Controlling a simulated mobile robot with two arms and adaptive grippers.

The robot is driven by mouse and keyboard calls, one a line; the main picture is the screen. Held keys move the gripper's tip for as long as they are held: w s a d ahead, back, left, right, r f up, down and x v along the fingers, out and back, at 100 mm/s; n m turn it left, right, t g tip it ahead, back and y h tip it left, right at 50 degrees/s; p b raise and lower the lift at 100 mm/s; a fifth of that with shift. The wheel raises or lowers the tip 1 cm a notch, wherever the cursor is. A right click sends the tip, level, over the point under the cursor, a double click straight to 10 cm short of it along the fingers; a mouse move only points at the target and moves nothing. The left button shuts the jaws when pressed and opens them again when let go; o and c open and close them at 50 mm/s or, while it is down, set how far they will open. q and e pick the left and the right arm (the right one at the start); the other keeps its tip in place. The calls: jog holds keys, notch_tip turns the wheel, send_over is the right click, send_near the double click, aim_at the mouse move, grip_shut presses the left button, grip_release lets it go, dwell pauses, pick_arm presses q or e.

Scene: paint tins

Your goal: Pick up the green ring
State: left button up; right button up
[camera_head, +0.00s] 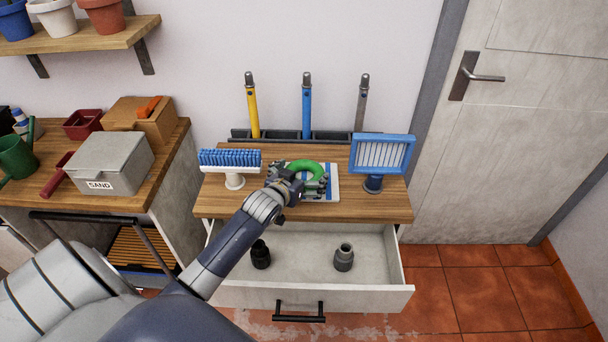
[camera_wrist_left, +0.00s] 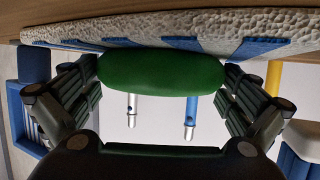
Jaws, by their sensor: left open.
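The green ring (camera_head: 304,166) lies on a white and blue striped pad (camera_head: 331,192) on the wooden top of the drawer unit. My left gripper (camera_head: 313,183) reaches in from the left, low over the pad at the near side of the ring. It is open. In the left wrist view, which looks upside down, the ring (camera_wrist_left: 162,74) sits between the two spread fingers, close to both. I cannot tell whether either finger touches it. The gripper partly hides the ring and pad in the head view. My right gripper is not in view.
A blue brush (camera_head: 230,158) stands left of the pad and a blue-framed tool (camera_head: 381,154) right of it. Yellow, blue and grey handles stand in a rack (camera_head: 290,135) behind. The open drawer (camera_head: 304,285) below holds two dark fittings.

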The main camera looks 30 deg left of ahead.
aim_at(303, 165)
pick_arm(q)
jog(key=c, duration=0.7)
jog(key=shift+c, duration=0.7)
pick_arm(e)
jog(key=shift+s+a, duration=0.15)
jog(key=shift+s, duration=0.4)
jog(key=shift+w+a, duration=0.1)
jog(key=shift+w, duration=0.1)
pick_arm(q)
jog(key=shift+r, duration=0.6)
notch_tip(303, 165, up, 2)
jog(key=shift+r, duration=0.15)
jog(key=s+d+r+b, duration=0.2)
jog(key=s, duration=1.4)
jog(key=w+d+r+m+h, duration=0.1)
jog(key=w+d+r, duration=0.2)
jog(key=d+r, duration=0.5)
jog(key=w+d+r+h, duration=0.1)
jog(key=w+d+r, duration=0.2)
jog(key=d+r, duration=0.5)
notch_tip(303, 165, up, 4)
jog(key=shift+w+d+r+m, duration=0.2)
jog(key=shift+w+d+m, duration=0.15)
jog(key=shift+w+m, duration=0.05)
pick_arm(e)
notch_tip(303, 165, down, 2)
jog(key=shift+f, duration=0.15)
